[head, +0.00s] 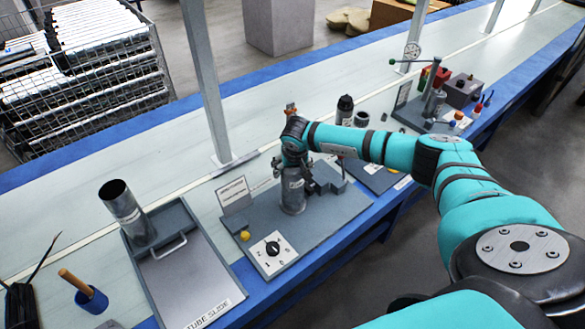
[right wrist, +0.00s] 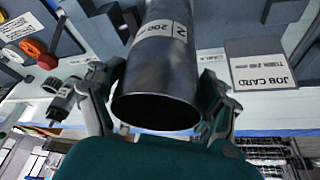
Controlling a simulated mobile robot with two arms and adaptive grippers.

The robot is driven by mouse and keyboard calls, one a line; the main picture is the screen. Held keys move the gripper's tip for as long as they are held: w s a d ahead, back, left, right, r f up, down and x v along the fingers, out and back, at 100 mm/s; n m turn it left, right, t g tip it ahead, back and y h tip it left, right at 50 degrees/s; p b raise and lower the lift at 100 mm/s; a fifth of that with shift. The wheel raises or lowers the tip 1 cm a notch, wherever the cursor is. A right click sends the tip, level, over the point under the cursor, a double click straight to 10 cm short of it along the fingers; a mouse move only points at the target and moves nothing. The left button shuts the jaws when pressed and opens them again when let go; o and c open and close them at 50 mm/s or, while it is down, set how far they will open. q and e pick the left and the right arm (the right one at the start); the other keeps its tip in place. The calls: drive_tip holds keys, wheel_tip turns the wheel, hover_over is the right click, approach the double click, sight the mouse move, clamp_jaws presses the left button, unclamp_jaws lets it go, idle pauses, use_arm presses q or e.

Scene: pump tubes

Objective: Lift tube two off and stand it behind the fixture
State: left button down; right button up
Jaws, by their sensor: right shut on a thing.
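Tube two (head: 293,197) is a grey metal tube with a white label, standing upright at the fixture (head: 330,208); I cannot tell whether its foot touches the base. My right gripper (head: 291,150) is at its upper end, fingers pointing down. In the right wrist view the tube (right wrist: 165,75) shows its label "2" and its open rim between the two fingers (right wrist: 160,105). The right gripper is shut on the tube. My left gripper is not in view.
A second tube (head: 127,215) stands on the tube slide (head: 190,285) at left. A job card (head: 233,192) and dial (head: 272,248) are at the fixture. A post (head: 205,85) rises behind it. The bench strip behind (head: 150,150) is mostly clear.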

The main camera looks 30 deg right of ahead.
drive_tip(key=shift+r, duration=0.15)
wheel_tip(320, 180, up, 19)
drive_tip(key=p, duration=1.1)
drive_tip(key=shift+p, duration=0.4)
idle(1.9)
